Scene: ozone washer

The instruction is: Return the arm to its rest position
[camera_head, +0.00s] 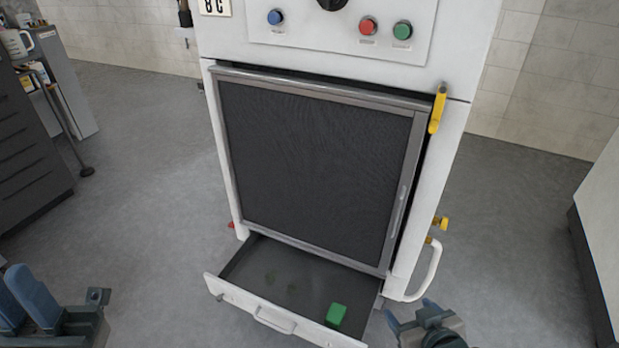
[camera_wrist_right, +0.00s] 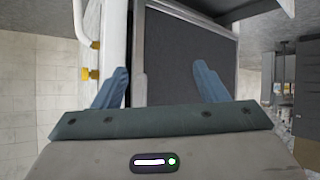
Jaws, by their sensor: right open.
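My right gripper (camera_head: 410,312) is at the bottom right of the head view, right of the machine's open drawer and apart from it. In the right wrist view its two blue fingers (camera_wrist_right: 160,85) are spread with nothing between them. My left gripper (camera_head: 32,298) shows at the bottom left of the head view, partly cut off; its blue fingers stand close together, and I cannot tell whether they are open. The white ozone washer (camera_head: 455,150) stands in the middle with its dark front door (camera_head: 310,165) closed or nearly closed. The right wrist view also shows the door (camera_wrist_right: 185,55).
The low drawer (camera_head: 240,296) is pulled out and holds a green block (camera_head: 336,315) at its front right. A white side handle (camera_head: 425,272) and yellow knobs (camera_head: 441,223) stick out near my right gripper. Grey floor (camera_head: 510,250) is free to the right; a dark cabinet (camera_head: 30,150) stands left.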

